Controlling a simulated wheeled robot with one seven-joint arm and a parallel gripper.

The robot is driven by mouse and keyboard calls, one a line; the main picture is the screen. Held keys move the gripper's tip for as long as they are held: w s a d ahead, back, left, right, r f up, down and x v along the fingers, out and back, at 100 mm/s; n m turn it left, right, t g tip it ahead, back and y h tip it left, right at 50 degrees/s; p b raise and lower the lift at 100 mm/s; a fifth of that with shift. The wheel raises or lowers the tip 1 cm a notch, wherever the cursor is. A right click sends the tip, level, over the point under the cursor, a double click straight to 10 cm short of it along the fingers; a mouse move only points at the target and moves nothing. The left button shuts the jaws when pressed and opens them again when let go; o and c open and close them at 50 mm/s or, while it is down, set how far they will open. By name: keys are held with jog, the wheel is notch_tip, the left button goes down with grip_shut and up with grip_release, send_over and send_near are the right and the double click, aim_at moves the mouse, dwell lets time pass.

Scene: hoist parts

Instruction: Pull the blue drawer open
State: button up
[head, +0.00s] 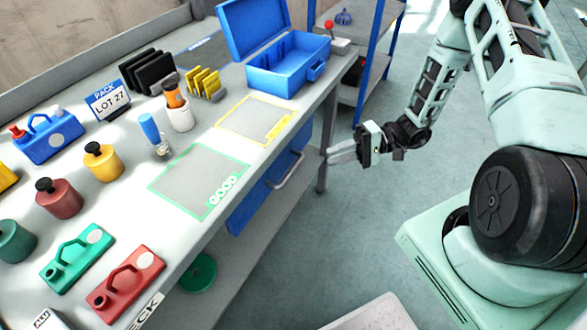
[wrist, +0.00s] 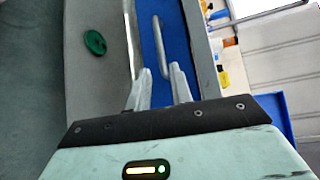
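The blue drawer (head: 250,203) sits under the workbench top and looks shut. Its metal bar handle (head: 290,170) runs along its front. In the wrist view the blue drawer front (wrist: 175,30) and its handle (wrist: 160,48) lie ahead of my gripper, near the right finger. My gripper (head: 342,153) is to the right of the handle in the head view, out over the floor and apart from it. In the wrist view my gripper (wrist: 158,85) has its two fingers spread with nothing held between them.
A green round object (head: 198,273) lies on the lower shelf. A bench leg (head: 326,135) stands near my gripper.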

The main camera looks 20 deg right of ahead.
aim_at(293, 168)
jog(key=a, duration=0.4)
jog(key=w+a+f, duration=0.1)
jog(key=a, duration=0.6)
jog(key=shift+w+a+f+p, duration=0.35)
jog(key=shift+p, duration=0.05)
grip_shut()
